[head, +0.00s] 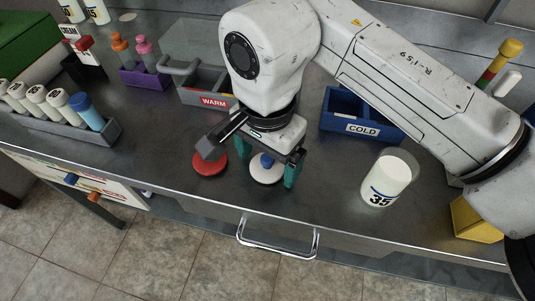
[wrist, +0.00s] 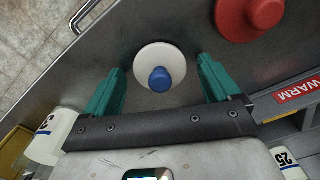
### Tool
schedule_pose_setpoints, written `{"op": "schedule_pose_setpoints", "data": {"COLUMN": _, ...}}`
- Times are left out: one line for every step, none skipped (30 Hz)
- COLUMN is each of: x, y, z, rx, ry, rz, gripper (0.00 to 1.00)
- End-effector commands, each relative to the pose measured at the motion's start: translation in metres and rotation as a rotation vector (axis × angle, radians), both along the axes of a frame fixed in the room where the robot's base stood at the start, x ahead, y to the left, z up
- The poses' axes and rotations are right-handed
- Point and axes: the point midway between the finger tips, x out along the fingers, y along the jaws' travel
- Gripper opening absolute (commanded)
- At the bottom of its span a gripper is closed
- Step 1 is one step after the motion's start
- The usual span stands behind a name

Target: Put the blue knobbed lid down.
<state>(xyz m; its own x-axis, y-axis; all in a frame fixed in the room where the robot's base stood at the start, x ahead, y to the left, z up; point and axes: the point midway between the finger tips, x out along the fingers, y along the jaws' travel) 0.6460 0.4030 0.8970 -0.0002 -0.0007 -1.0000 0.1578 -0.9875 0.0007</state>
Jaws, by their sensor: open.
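The blue knobbed lid (head: 266,170) is a white disc with a blue knob. It lies flat on the grey metal counter near its front edge. In the wrist view the lid (wrist: 160,68) sits between and slightly beyond the two teal fingers of my gripper (wrist: 160,85). In the head view my gripper (head: 268,165) is over the lid, with a teal finger to the right of it. The fingers are spread apart, with visible gaps to the lid on both sides. The gripper is open and holds nothing.
A red lid (head: 210,163) lies just left of the white one. A grey WARM bin (head: 205,97) and a blue COLD bin (head: 361,127) stand behind. A white container marked 35 (head: 388,181) stands to the right. The counter's front edge and handle (head: 278,243) are close.

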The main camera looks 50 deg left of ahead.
Motion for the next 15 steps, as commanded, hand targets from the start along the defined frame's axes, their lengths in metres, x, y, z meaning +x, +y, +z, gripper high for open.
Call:
{"op": "schedule_pose_setpoints", "data": {"x": 0.0, "y": 0.0, "z": 0.002, "rx": 0.0, "ry": 0.0, "rz": 0.0, "gripper": 0.9}}
{"op": "schedule_pose_setpoints", "data": {"x": 0.0, "y": 0.0, "z": 0.004, "rx": 0.001, "ry": 0.0, "rz": 0.0, "gripper": 0.9}}
{"op": "schedule_pose_setpoints", "data": {"x": 0.0, "y": 0.0, "z": 0.007, "rx": 0.0, "ry": -0.001, "rz": 0.0, "gripper": 0.9}}
{"op": "schedule_pose_setpoints", "data": {"x": 0.0, "y": 0.0, "z": 0.01, "rx": 0.0, "ry": -0.002, "rz": 0.0, "gripper": 0.9}}
{"op": "schedule_pose_setpoints", "data": {"x": 0.001, "y": 0.0, "z": 0.014, "rx": 0.0, "ry": -0.002, "rz": 0.0, "gripper": 0.9}}
{"op": "schedule_pose_setpoints", "data": {"x": 0.001, "y": 0.0, "z": 0.021, "rx": 0.001, "ry": -0.004, "rz": 0.0, "gripper": 0.9}}
{"op": "schedule_pose_setpoints", "data": {"x": 0.001, "y": 0.0, "z": 0.026, "rx": 0.001, "ry": -0.004, "rz": 0.0, "gripper": 0.9}}
{"op": "schedule_pose_setpoints", "data": {"x": 0.001, "y": 0.0, "z": 0.032, "rx": 0.001, "ry": -0.004, "rz": 0.001, "gripper": 0.9}}
{"op": "schedule_pose_setpoints", "data": {"x": 0.001, "y": 0.0, "z": 0.04, "rx": 0.002, "ry": -0.005, "rz": 0.001, "gripper": 0.9}}
{"op": "schedule_pose_setpoints", "data": {"x": 0.001, "y": 0.001, "z": 0.047, "rx": 0.002, "ry": -0.005, "rz": 0.0, "gripper": 0.9}}
{"op": "schedule_pose_setpoints", "data": {"x": 0.001, "y": 0.001, "z": 0.054, "rx": 0.002, "ry": -0.005, "rz": 0.0, "gripper": 0.9}}
{"op": "schedule_pose_setpoints", "data": {"x": 0.001, "y": 0.001, "z": 0.062, "rx": 0.002, "ry": -0.005, "rz": 0.0, "gripper": 0.9}}
{"op": "schedule_pose_setpoints", "data": {"x": 0.001, "y": 0.001, "z": 0.068, "rx": 0.002, "ry": -0.004, "rz": 0.0, "gripper": 0.9}}
{"op": "schedule_pose_setpoints", "data": {"x": 0.001, "y": 0.0, "z": 0.074, "rx": 0.001, "ry": -0.004, "rz": 0.0, "gripper": 0.9}}
{"op": "schedule_pose_setpoints", "data": {"x": 0.001, "y": 0.001, "z": 0.082, "rx": 0.001, "ry": -0.004, "rz": -0.001, "gripper": 0.9}}
